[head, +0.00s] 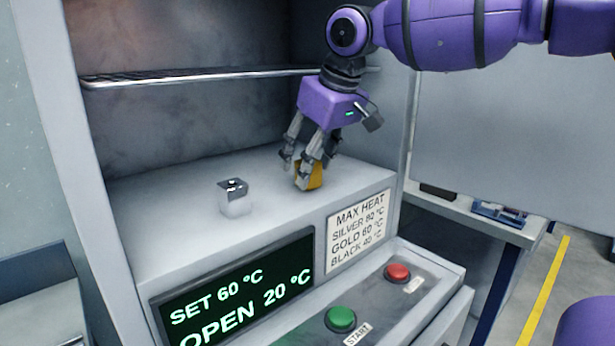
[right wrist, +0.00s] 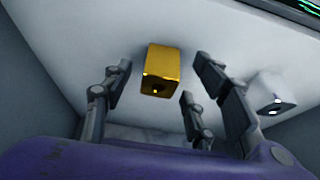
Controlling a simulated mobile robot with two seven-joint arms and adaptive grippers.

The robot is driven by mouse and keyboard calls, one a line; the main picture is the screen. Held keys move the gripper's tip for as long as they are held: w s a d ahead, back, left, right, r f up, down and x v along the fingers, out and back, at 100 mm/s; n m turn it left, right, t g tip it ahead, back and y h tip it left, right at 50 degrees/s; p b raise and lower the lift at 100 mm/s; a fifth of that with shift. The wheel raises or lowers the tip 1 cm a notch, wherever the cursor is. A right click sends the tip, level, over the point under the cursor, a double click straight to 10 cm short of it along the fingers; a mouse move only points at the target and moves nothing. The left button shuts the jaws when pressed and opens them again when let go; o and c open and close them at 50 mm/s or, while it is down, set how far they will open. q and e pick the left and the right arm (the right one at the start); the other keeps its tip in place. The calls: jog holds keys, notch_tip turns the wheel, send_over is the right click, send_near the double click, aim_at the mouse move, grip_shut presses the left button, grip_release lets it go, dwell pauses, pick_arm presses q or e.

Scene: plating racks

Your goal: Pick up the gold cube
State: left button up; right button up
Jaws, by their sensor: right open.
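The gold cube (head: 313,177) sits on the floor of the open oven chamber, near its right side. In the right wrist view the gold cube (right wrist: 161,71) lies between and just beyond the open fingers. My right gripper (head: 304,172) points down at the cube from above, with its fingers around it and partly hiding it. In the right wrist view the right gripper (right wrist: 160,85) is open, with gaps between the fingers and the cube. My left gripper is not in view.
A silver cube (head: 234,197) stands left of the gold one; it also shows in the right wrist view (right wrist: 271,92). A wire shelf (head: 200,77) spans the chamber above. Below are a display (head: 236,290), a limits label (head: 358,230), a green button (head: 340,319) and a red button (head: 397,272).

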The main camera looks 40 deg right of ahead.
jog(key=shift+w+f, duration=0.3)
jog(key=shift+f, duration=0.25)
jog(key=shift+c, duration=0.4)
grip_shut()
jog(key=shift+r, duration=0.1)
